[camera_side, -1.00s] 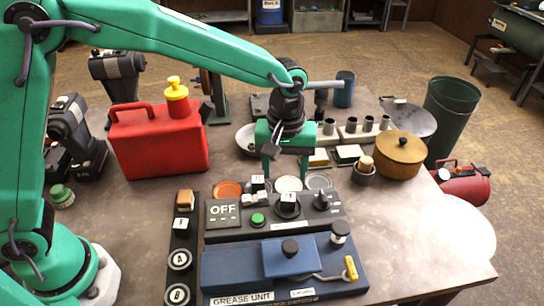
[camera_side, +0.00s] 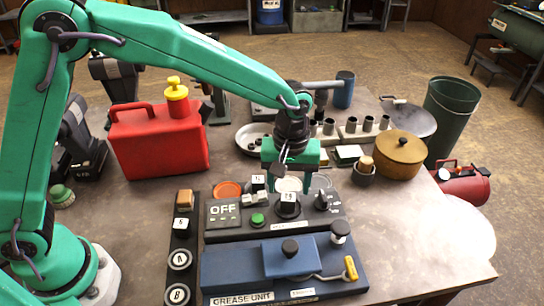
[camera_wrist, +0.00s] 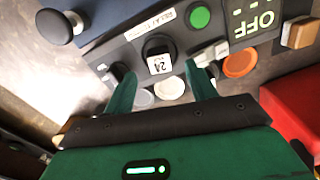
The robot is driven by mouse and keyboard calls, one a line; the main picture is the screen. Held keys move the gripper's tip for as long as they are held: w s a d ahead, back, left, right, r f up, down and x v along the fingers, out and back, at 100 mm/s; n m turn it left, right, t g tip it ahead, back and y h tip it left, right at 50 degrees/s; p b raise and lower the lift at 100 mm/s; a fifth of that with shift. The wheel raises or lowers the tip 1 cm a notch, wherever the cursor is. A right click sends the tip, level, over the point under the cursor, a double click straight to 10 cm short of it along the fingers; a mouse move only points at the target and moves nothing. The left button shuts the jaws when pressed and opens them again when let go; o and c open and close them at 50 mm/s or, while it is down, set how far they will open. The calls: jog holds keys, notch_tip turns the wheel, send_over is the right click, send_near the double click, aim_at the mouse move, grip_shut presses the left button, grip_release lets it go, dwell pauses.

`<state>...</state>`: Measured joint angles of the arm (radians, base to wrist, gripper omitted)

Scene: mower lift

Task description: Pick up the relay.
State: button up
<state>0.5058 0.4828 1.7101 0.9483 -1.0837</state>
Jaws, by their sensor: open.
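A small black block with a white face that seems to read 24 (camera_wrist: 160,63) looks like the relay. It sits in a round black seat on the dark control panel (camera_side: 225,236); the block also shows in the side view (camera_side: 289,198). A second small black block with a white label (camera_side: 258,182) stands behind the panel's left part; I cannot tell if it is another relay. My gripper (camera_side: 289,178) is open and empty above the panel, pointing down, with a finger on either side of the 24 block's line in the wrist view (camera_wrist: 160,78). The fingers appear apart from it.
The OFF display, green button (camera_side: 258,219) and switches crowd the panel. Coloured discs, one orange (camera_side: 228,190), lie behind it. The blue grease unit (camera_side: 230,271) is in front. A red can (camera_side: 158,145) stands left, a brown pot (camera_side: 401,154) right. Bare table shows at front right.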

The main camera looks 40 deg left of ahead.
aim_at(288, 197)
jog(key=shift+f, duration=2.45)
jog(key=c, duration=1.2)
jog(key=shift+o, duration=0.2)
jog(key=shift+r, duration=0.1)
jog(key=shift+w+r, duration=0.1)
jog(key=shift+r, duration=0.7)
notch_tip(288, 197, up, 2)
jog(key=shift+r, duration=0.15)
jog(key=s+d+r, duration=0.6)
jog(key=s+r, duration=0.1)
jog(key=s, duration=0.3)
jog(key=shift+s, duration=0.1)
